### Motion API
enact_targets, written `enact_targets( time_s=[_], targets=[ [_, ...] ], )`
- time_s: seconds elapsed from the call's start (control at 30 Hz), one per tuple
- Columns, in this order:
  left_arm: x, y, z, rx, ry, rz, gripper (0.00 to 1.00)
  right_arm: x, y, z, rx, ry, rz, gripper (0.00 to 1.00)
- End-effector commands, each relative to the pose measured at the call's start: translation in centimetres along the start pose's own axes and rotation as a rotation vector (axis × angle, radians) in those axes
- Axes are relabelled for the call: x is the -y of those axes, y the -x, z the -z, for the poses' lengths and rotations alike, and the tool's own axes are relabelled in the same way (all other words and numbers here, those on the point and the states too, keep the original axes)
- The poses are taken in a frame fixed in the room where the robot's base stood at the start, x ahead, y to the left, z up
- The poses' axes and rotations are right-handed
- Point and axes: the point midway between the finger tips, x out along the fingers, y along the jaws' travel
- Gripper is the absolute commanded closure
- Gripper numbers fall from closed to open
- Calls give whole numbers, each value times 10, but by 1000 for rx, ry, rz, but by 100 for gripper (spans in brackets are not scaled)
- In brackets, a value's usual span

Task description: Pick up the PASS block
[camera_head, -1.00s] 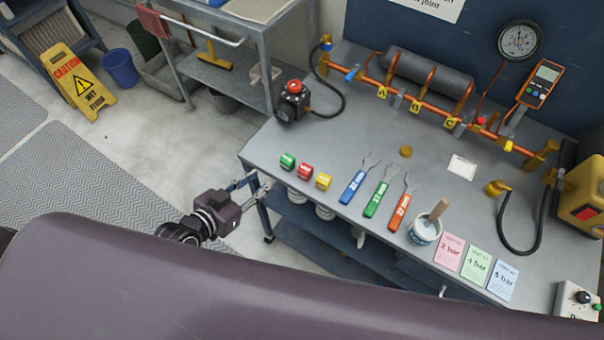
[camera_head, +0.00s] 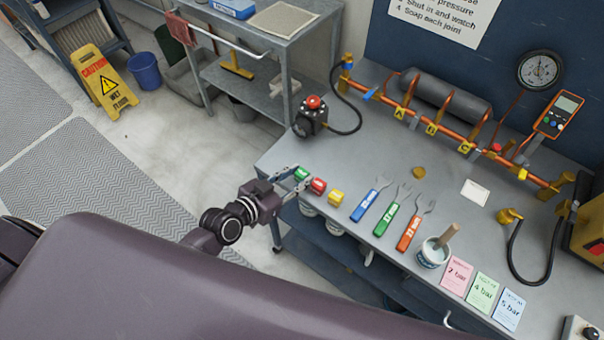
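Three small blocks sit in a row at the bench's left front edge: a green block (camera_head: 301,174), a red block (camera_head: 317,186) and a yellow block (camera_head: 336,197). No PASS lettering can be read on any of them at this size. My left gripper (camera_head: 295,179) is at the green block, with its two fingers apart. One finger is at the block's far left side and the other at its near side, partly in front of it. I cannot tell whether they touch it. My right gripper is not in view.
The red block is close beside the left gripper. The bench between is clear.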

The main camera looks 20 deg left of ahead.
Motion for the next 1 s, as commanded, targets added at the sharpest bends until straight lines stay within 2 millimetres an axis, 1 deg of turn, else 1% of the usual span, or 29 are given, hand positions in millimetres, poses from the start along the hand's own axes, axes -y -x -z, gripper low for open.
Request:
enact_targets(
  time_s=[0.17,0.43,0.77,0.87,1.0],
  targets=[
    [0,0,0,0,1,0,71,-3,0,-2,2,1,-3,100],
    [0,0,0,0,1,0,100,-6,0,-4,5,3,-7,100],
    [0,1,3,0,2,-1,100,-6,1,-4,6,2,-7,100],
    [-1,4,11,-2,3,-1,100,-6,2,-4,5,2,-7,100],
    [0,12,30,-3,2,0,100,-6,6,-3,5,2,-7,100]
  ],
)
